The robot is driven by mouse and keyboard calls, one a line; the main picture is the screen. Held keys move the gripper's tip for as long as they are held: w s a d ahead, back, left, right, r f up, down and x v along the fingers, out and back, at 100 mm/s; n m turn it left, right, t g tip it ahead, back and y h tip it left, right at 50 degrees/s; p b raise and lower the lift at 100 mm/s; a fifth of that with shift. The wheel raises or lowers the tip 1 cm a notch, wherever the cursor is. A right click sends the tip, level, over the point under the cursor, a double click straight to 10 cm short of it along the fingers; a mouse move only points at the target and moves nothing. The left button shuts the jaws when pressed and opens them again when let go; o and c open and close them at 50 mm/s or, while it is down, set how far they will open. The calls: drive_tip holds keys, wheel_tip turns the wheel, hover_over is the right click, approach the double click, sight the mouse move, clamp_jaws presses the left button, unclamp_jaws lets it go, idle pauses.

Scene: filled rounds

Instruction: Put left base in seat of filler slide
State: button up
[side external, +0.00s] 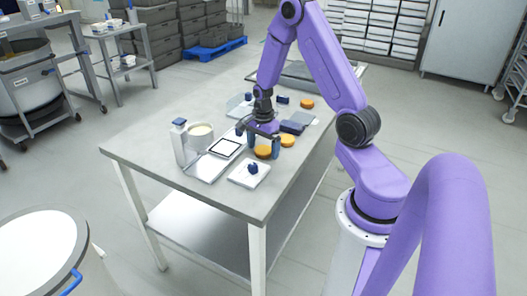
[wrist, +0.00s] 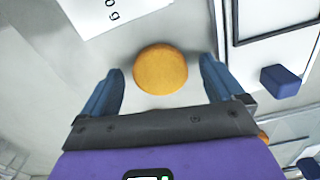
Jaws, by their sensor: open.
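An orange-yellow round base (wrist: 161,69) lies flat on the table, between and just beyond the fingertips of my gripper (wrist: 160,85) in the wrist view. My gripper is open and empty, pointing down above the table; in the side view my gripper (side external: 263,137) is close to an orange round (side external: 263,152). A second orange round (side external: 287,141) lies just right of it, and a third (side external: 307,103) lies farther back. A white plate with a dark blue block (side external: 252,168) stands near the front edge. I cannot tell for certain which part is the filler slide's seat.
A flat unit with a black-framed square (side external: 224,147) lies left of the gripper, beside a cream-topped pot (side external: 200,134) and a white bottle-like dispenser (side external: 180,142). Dark blue-grey slabs (side external: 294,126) lie behind. The table's front left corner (side external: 145,150) is bare.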

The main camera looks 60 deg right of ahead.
drive_tip(key=shift+f, duration=0.1)
drive_tip(key=c, duration=0.8)
